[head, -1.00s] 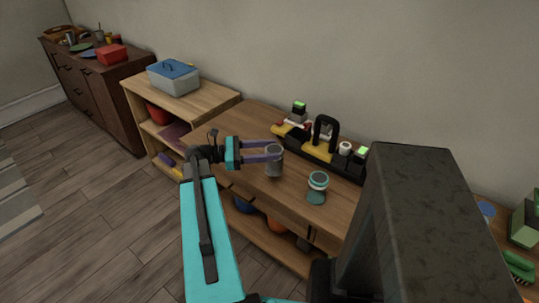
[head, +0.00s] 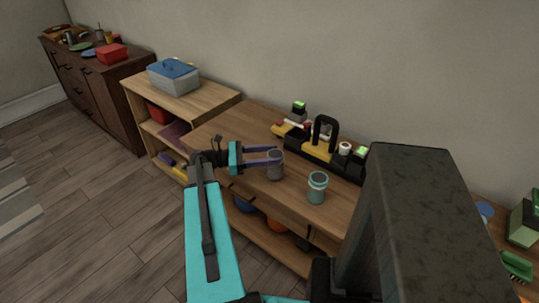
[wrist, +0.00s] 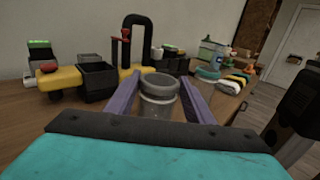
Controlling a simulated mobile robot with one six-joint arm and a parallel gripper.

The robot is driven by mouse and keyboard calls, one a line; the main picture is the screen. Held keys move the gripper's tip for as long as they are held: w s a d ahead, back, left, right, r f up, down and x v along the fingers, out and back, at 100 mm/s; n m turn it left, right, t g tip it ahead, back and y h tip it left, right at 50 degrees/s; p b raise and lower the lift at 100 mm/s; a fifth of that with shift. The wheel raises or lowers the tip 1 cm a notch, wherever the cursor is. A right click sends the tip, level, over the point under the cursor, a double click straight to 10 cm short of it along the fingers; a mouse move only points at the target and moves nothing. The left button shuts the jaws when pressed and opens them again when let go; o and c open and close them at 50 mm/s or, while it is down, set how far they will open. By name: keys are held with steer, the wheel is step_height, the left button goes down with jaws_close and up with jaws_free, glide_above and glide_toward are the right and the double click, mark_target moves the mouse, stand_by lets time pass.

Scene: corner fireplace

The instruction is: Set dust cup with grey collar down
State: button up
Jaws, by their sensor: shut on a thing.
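The dust cup with grey collar (head: 275,167) is a grey, partly see-through cylinder, upright between the fingers of my gripper (head: 266,157). In the wrist view, the cup (wrist: 159,101) shows its grey ring on top, with the purple fingers of my gripper (wrist: 160,95) on both sides. My gripper is shut on it. The cup is at or just above the wooden table top (head: 240,130); I cannot tell if its base touches. A similar cup with a teal collar (head: 317,187) stands to its right.
A black and yellow docking rack (head: 325,150) with bins and a black arch stands behind the cup, along the wall. A wooden shelf (head: 205,103) with a blue-lidded box (head: 173,76) is at the left. Bare table lies left of the cup.

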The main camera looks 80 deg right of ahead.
steer(key=shift+f, duration=0.2)
steer(key=o, duration=1.1)
steer(key=shift+c, duration=0.2)
steer(key=shift+w+r, duration=0.1)
steer(key=b+v, duration=0.2)
steer(key=v, duration=1)
